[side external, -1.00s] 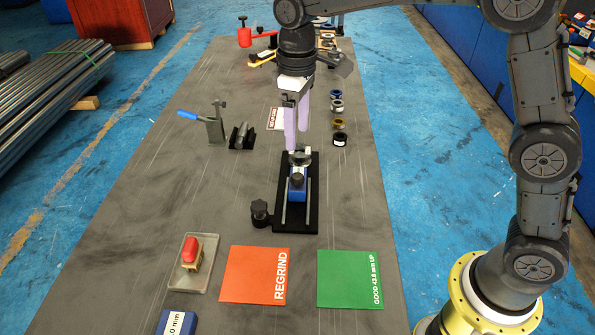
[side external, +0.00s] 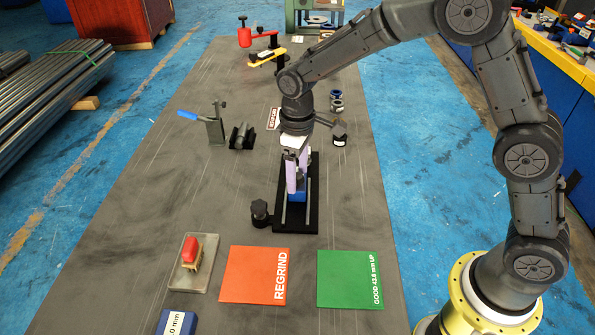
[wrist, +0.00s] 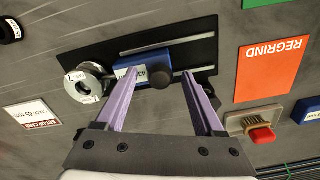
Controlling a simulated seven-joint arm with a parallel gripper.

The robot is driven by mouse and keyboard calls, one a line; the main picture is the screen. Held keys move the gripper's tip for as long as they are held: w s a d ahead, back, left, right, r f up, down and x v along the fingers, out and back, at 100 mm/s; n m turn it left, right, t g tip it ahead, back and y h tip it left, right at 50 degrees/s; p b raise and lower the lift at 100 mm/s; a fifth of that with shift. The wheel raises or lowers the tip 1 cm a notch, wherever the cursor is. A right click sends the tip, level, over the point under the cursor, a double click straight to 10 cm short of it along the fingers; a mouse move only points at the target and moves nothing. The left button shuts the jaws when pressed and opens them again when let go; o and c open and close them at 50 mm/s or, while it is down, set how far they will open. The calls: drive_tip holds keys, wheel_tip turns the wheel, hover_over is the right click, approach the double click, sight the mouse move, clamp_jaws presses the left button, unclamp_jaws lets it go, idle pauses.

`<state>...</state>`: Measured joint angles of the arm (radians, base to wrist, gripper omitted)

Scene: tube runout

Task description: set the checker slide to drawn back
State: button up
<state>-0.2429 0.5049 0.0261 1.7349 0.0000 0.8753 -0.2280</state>
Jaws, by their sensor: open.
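The checker (side external: 305,215) is a black base plate with pale rails in the middle of the bench. Its blue slide (wrist: 188,57) has a white number label and a black knob (wrist: 161,78). In the wrist view, the slide's labelled end is close to a metal ring-shaped part (wrist: 90,80) at the plate's left end; I cannot tell whether they touch. My gripper (wrist: 159,73) is open, with one lilac finger on either side of the knob. In the side view, my gripper (side external: 295,190) is low over the slide (side external: 304,189) and hides much of it.
A red REGRIND mat (side external: 254,274) and a green GOOD mat (side external: 349,278) lie in front of the checker. A lever stand (side external: 215,127) is behind left; several rings (side external: 336,100) are behind right.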

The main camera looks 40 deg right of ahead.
drive_tip(key=shift+c, duration=0.2)
clamp_jaws()
